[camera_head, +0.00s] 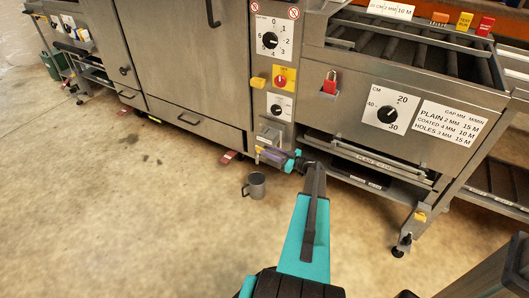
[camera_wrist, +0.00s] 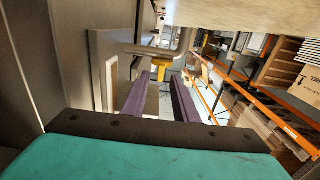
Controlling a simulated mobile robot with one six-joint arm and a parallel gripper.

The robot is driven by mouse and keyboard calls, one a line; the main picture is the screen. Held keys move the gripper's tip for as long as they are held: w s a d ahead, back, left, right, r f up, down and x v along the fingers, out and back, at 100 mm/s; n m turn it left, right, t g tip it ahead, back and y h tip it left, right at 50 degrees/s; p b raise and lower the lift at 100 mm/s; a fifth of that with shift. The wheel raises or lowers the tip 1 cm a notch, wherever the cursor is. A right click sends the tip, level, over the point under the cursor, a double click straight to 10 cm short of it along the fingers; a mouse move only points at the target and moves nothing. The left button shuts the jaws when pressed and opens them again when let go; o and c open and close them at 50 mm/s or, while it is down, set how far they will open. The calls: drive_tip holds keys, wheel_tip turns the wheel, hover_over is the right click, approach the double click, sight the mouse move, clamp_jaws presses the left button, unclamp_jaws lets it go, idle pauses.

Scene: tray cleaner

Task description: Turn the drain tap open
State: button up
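A metal pipe (camera_wrist: 155,50) with a yellow handle (camera_wrist: 163,61), which looks like the drain tap, shows in the wrist view. The handle appears just beyond and between my fingertips; I cannot tell whether they touch it. My gripper (camera_wrist: 160,80) has its two purple fingers apart, with a clear gap between them. In the head view my gripper (camera_head: 272,155) is low at the front of the grey machine, below the control column. A small yellow bit (camera_head: 258,150) shows at its fingertips there; the rest of the tap is hidden.
The machine's lower panel (camera_head: 200,125) is left of my gripper. A shelf under the right section (camera_head: 375,165) is close on the right. Open floor lies in front. Orange racking (camera_wrist: 240,90) is far behind in the wrist view.

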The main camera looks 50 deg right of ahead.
drive_tip(key=shift+x, duration=1.05)
drive_tip(key=shift+c, duration=0.3)
clamp_jaws()
drive_tip(key=shift+a, duration=0.15)
